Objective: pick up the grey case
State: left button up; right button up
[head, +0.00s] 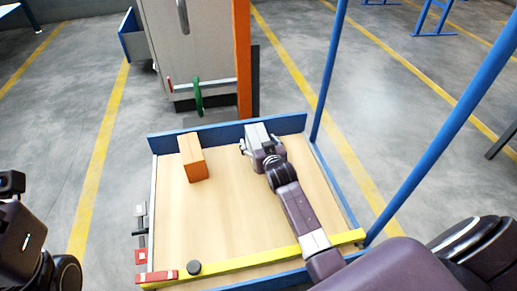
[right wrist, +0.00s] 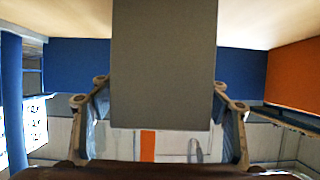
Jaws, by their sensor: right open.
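The grey case (head: 257,132) stands on the wooden tabletop near its far edge, partly covered by my right gripper in the head view. In the right wrist view the grey case (right wrist: 163,60) is a plain grey block filling the middle. My right gripper (head: 260,143) is open, with one finger on each side of the case. In the right wrist view the open right gripper (right wrist: 161,100) shows narrow gaps between fingers and case; contact is hard to tell. My left gripper is not clearly in view; only dark parts of mine show at the left edge.
An orange box (head: 192,158) stands left of the case. A blue board (head: 225,132) edges the table's far side, and a yellow bar (head: 250,259) crosses its near side. Blue posts (head: 330,65) rise at the right. The middle of the tabletop (head: 215,210) is clear.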

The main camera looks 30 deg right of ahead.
jog(key=c, duration=1.7)
jog(key=shift+r, duration=0.15)
jog(key=shift+c, duration=0.8)
jog(key=shift+r, duration=0.1)
